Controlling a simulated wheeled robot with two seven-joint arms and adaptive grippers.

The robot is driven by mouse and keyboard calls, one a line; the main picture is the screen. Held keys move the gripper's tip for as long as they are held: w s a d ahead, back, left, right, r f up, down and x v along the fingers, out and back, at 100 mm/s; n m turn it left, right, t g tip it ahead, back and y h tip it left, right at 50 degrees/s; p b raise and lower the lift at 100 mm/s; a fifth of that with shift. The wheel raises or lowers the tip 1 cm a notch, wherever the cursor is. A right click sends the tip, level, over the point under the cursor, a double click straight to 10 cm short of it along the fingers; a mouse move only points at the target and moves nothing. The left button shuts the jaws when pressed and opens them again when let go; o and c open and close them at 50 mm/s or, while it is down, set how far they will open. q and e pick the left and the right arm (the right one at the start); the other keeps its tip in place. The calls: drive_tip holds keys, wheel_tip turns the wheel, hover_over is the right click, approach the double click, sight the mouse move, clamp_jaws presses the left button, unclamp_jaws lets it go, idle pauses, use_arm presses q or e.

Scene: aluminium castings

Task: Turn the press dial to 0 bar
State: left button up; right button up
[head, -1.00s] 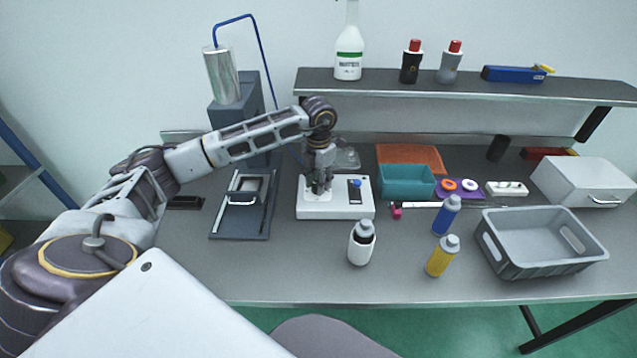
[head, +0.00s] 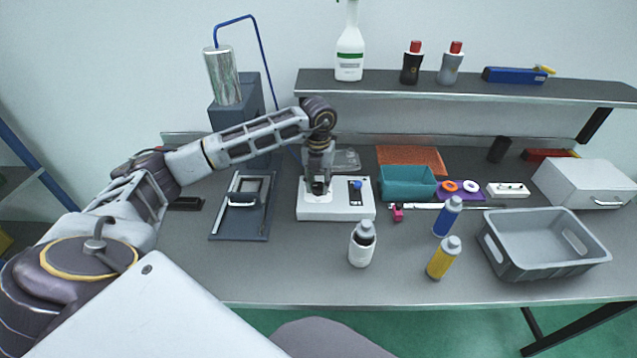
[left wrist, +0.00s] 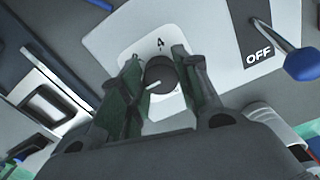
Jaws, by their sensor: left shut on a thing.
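The press dial (left wrist: 160,76) is a dark round knob with a light pointer line, on a white scale plate (left wrist: 120,45). The left wrist view shows a "4" above the knob; the pointer line aims down and left, away from the 4. A blue-knobbed lever (head: 356,184) stands right of the dial by an "OFF" label. My right gripper is not in view.
A press frame with a handled plate (head: 240,207) lies left of the box. A white bottle (head: 362,245) stands just in front of it. A teal bin (head: 407,195) and a grey crate (head: 490,255) are to the right. The front left of the table is clear.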

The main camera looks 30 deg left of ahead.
sight(319, 185)
use_arm(q)
drive_tip(key=shift+r, duration=0.1)
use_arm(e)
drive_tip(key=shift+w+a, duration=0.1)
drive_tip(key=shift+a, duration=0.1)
use_arm(q)
drive_tip(key=o, duration=0.8)
drive_tip(key=shift+o, duration=1)
drive_tip(key=shift+r, duration=0.55)
wheel_tip(319, 185, up, 11)
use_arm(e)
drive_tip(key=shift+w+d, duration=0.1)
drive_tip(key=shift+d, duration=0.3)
use_arm(q)
drive_tip(key=shift+f, duration=0.1)
